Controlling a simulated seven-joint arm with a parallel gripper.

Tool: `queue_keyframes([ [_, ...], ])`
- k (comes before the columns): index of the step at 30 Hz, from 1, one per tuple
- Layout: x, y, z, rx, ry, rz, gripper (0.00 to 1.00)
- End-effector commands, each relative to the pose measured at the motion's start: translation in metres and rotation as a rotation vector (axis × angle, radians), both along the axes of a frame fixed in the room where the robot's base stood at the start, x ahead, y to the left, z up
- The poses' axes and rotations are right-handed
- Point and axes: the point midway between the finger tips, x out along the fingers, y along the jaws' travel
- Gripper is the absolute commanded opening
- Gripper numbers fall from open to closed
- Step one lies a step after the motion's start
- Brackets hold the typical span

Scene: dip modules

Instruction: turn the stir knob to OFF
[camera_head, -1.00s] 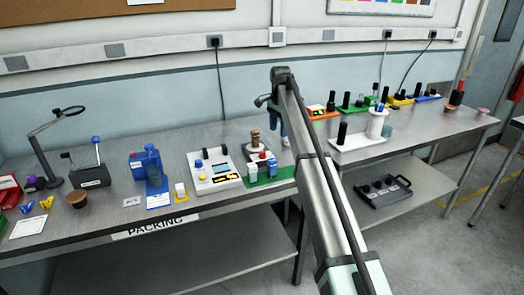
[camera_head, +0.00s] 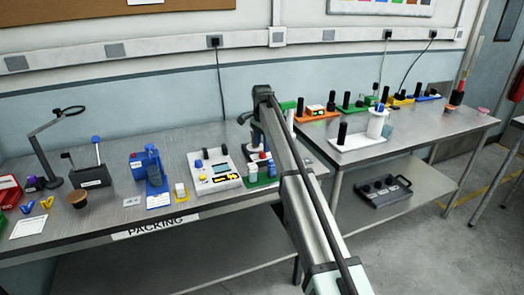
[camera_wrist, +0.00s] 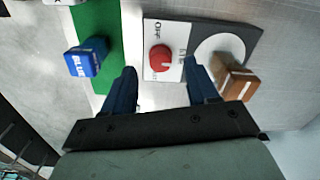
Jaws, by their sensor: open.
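The red stir knob (camera_wrist: 159,59) sits on a white panel of the stirrer (camera_wrist: 183,28) in the wrist view. The word OFF is printed at the panel's upper edge; other lettering is partly covered. I cannot tell clearly which way the knob points. My gripper (camera_wrist: 160,74) is open and empty, with one blue finger on each side of the knob in the picture, apart from it. I cannot tell the height gap. In the head view my gripper (camera_head: 256,138) is over the stirrer and hides much of it.
A brown block (camera_wrist: 236,78) stands close to the right finger. A blue-lidded container (camera_wrist: 87,59) stands on a green mat (camera_wrist: 105,20) to the left.

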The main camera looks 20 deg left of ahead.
Motion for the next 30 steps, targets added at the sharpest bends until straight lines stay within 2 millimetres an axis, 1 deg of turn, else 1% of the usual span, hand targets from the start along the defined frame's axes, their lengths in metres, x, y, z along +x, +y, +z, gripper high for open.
queue_keyframes([
  [1,-0.001,-0.001,-0.008,-0.001,0.001,0.000,0.58],
  [3,0.000,0.000,-0.017,0.000,0.001,0.000,0.58],
  [9,0.000,0.000,-0.031,0.000,0.000,0.000,0.58],
  [13,0.000,0.000,-0.035,0.001,-0.001,0.000,0.58],
  [20,0.000,0.000,-0.035,0.000,0.000,0.000,0.58],
  [23,0.000,0.000,-0.035,0.000,0.000,0.000,0.51],
  [30,0.000,0.000,-0.035,0.000,0.000,0.000,0.28],
])
